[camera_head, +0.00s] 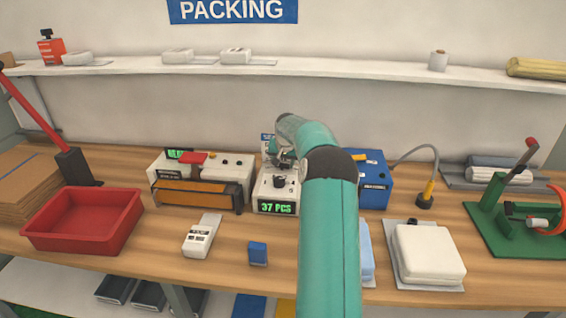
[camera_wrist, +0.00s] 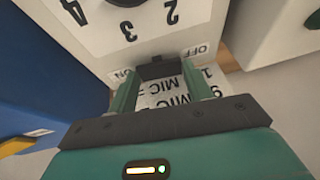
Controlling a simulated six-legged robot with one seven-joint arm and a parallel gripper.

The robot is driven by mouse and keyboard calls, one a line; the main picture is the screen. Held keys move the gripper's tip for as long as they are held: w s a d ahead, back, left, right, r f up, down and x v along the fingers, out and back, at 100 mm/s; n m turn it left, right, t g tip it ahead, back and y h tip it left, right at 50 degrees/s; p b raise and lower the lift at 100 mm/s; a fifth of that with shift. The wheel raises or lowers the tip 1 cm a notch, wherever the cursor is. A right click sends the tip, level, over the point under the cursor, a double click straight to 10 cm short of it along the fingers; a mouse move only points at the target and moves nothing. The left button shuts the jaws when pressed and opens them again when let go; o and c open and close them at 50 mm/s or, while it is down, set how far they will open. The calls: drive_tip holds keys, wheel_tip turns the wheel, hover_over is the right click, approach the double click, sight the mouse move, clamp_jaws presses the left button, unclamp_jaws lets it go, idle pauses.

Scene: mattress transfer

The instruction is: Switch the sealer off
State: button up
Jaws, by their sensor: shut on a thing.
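A white box-shaped unit (camera_head: 262,190) with a black dial (camera_head: 280,182) and a green "37 PCS" display (camera_head: 276,207) stands mid-bench. Its panel (camera_wrist: 110,45), with dial numbers, ON and OFF labels, shows upside down in the wrist view. My gripper (camera_head: 284,158) is at the unit's back, partly hidden by my arm. In the wrist view my gripper (camera_wrist: 158,80) is shut on a small dark switch (camera_wrist: 158,68) between the ON and OFF labels. I cannot tell which way the switch is tilted. A printed card with "MIC =" (camera_wrist: 165,92) lies beyond the fingers.
A white machine with a brown bar (camera_head: 195,190) stands close left, a blue box (camera_head: 374,190) close right. A red tray (camera_head: 85,225), white handheld device (camera_head: 201,236), small blue block (camera_head: 258,253) and white pad (camera_head: 428,252) lie in front. A shelf (camera_head: 340,74) runs behind.

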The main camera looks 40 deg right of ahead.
drive_tip(key=shift+w+a, duration=0.1)
drive_tip(key=shift+w+a+g+h, duration=0.2)
drive_tip(key=shift+g+h, duration=0.2)
drive_tip(key=shift+g, duration=0.3)
drive_tip(key=shift+n+g+h, duration=0.3)
drive_tip(key=shift+g+h, duration=0.2)
drive_tip(key=o, duration=1)
drive_tip(key=v, duration=1.3)
drive_tip(key=shift+r, duration=0.4)
